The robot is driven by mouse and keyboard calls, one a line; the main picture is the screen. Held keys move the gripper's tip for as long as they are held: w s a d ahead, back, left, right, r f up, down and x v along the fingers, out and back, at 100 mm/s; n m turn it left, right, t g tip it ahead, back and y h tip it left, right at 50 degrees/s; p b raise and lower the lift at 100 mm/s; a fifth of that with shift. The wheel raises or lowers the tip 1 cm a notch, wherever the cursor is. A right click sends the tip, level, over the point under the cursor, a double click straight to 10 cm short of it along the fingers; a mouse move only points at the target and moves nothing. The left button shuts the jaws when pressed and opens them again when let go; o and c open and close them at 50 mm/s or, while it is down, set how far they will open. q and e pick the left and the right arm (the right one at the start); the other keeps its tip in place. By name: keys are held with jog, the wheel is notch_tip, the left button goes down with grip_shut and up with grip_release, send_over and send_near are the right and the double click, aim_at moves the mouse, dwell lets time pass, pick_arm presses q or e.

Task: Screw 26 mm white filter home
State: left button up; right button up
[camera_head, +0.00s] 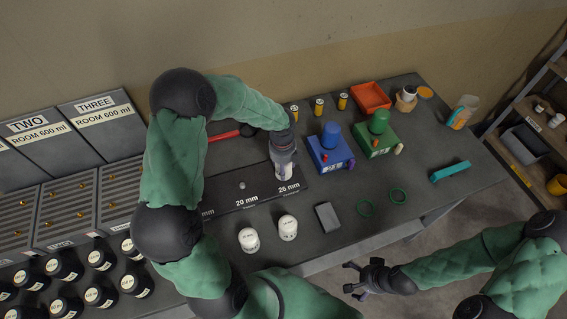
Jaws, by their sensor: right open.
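The dark mounting plate (225,197) lies on the bench, with printed labels "20 mm" and "26 mm". A white filter (284,173) stands upright at the plate's 26 mm end. My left gripper (283,157) points down right over this filter and covers its upper part; its fingers are too small and hidden to show whether they grip. Two more white filters, one (249,240) and another (288,228), stand in front of the plate; their labels are too small to read. My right gripper (357,281) is open and empty, off the bench's front edge.
A blue box (327,154) and a green box (375,139) stand right of the plate. A red-handled tool (224,136) lies behind the plate. Several dark bottles (101,295) stand at left.

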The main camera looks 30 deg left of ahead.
pick_arm(q)
jog(key=shift+w+r, duration=0.1)
jog(key=m+p, duration=0.5)
jog(key=shift+r+p, duration=0.2)
jog(key=shift+p, duration=0.2)
jog(key=shift+f+m+p, duration=0.1)
jog(key=shift+m+p, duration=0.2)
jog(key=shift+m, duration=0.1)
jog(key=shift+f, duration=0.15)
jog(key=shift+m, duration=0.3)
jog(key=m+p, duration=0.1)
jog(key=p, duration=0.1)
jog(key=m+p, duration=0.1)
jog(key=m, duration=0.1)
jog(key=m+p, duration=0.1)
jog(key=p, duration=0.1)
jog(key=shift+r+p, duration=0.25)
jog(key=shift+p, duration=0.05)
jog(key=shift+a+f+m+p, duration=0.1)
jog(key=shift+f+m+p, duration=0.1)
jog(key=shift+m+p, duration=0.65)
jog(key=shift+m, duration=0.25)
jog(key=shift+b, duration=0.3)
